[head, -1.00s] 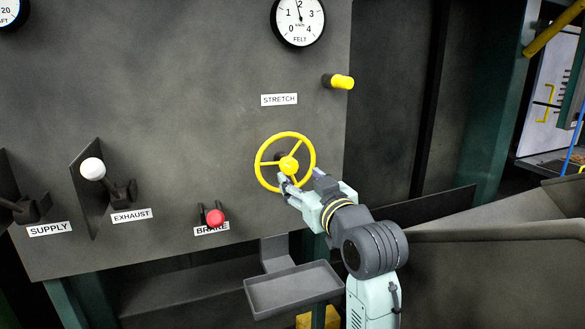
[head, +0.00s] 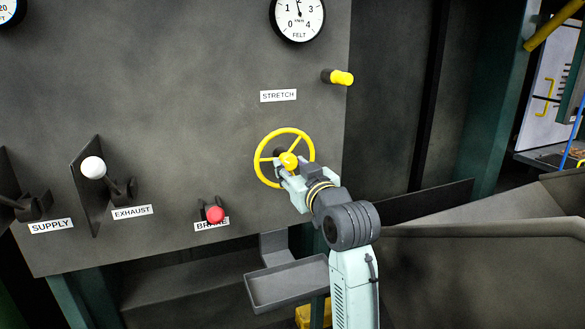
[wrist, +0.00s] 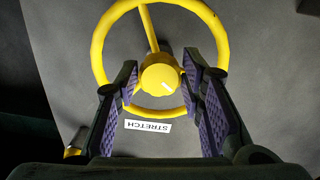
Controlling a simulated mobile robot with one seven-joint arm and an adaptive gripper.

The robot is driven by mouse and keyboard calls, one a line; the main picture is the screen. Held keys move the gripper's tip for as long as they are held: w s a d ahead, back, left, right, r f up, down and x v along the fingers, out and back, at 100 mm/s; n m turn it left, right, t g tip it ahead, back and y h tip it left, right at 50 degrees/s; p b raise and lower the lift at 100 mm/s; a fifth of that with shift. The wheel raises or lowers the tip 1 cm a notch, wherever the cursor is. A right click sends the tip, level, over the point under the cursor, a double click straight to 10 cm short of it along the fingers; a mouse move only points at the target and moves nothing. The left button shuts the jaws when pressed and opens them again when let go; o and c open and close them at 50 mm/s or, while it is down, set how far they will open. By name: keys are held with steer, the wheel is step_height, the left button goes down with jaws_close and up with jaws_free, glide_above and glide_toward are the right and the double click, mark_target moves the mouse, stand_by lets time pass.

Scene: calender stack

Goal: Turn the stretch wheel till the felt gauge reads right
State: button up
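The yellow stretch wheel (head: 304,136) is on the grey panel below the STRETCH label (head: 278,96). My gripper (head: 289,172) is at the wheel's hub. In the wrist view the wheel (wrist: 99,50) fills the upper middle, and its round hub (wrist: 160,80) with a white mark lies between the fingers of my gripper (wrist: 162,85). The fingers are apart, with a gap visible on the hub's right side; contact on the left is unclear. The felt gauge (head: 298,14) is at the top, its upper part cut off; the needle points up, near 2, whose numeral is out of view.
A yellow knob (head: 341,78) sticks out right of the label. The red brake knob (head: 215,214) and white exhaust knob (head: 93,167) are at lower left. A grey tray (head: 290,287) hangs below the panel. A sloping grey surface (head: 480,240) is at right.

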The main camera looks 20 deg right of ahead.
jaws_close()
